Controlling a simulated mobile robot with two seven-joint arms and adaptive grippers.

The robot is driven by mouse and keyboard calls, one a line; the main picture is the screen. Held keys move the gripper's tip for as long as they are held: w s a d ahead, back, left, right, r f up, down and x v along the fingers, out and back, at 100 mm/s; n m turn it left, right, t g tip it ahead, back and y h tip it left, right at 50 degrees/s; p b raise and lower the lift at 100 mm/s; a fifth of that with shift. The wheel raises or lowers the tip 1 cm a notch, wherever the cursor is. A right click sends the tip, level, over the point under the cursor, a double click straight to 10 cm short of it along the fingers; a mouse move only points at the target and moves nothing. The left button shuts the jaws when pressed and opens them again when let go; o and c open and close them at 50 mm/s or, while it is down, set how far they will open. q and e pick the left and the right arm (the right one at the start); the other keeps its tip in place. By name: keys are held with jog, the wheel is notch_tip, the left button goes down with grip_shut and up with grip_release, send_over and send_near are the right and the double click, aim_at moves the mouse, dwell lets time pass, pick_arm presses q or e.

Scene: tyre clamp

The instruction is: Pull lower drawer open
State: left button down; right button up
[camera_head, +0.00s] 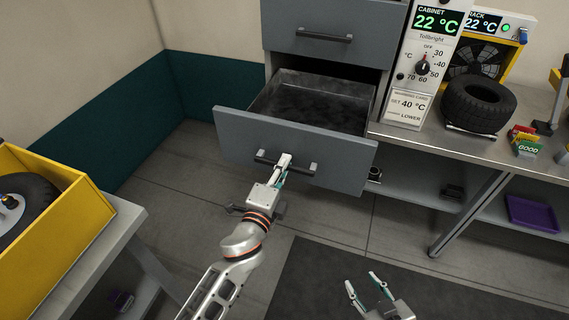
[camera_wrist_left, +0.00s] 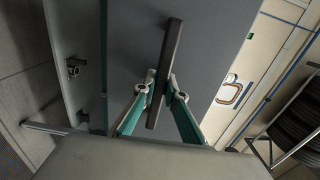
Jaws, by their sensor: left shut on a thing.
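The lower drawer (camera_head: 240,133) is pulled out from the grey cabinet, and its dark inside shows empty from above. My left gripper (camera_head: 283,165) is at the dark bar handle (camera_head: 265,160) on the drawer's front. In the left wrist view my left gripper (camera_wrist_left: 162,88) has its fingertips on either side of the handle (camera_wrist_left: 172,50), shut on it. My right gripper (camera_head: 364,284) is low at the bottom of the head view, its two fingers spread apart and empty, away from the drawer.
The closed upper drawer (camera_head: 335,18) is above. A yellow crate (camera_head: 62,215) with a tyre stands on a left table. Floor is free before the drawer.

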dwell(0.3)
pick_arm(q)
jog(key=c, duration=2)
grip_release()
jog(key=shift+c, duration=0.2)
jog(key=shift+s, duration=0.15)
jog(key=v, duration=1.2)
jog(key=s+a+f+n+g+y, duration=0.1)
jog(key=s+a+f+n+g, duration=0.2)
jog(key=s+a+f+n, duration=0.3)
jog(key=s+a+f+n+g+y, duration=0.1)
jog(key=s+a+f+n+g, duration=0.2)
jog(key=s+a+f+n, duration=0.3)
notch_tip(320, 180, down, 9)
jog(key=a+n, duration=0.2)
jog(key=n, duration=0.3)
jog(key=shift+a+r+y, duration=0.2)
jog(key=shift+a+y, duration=0.1)
jog(key=shift+y, duration=0.1)
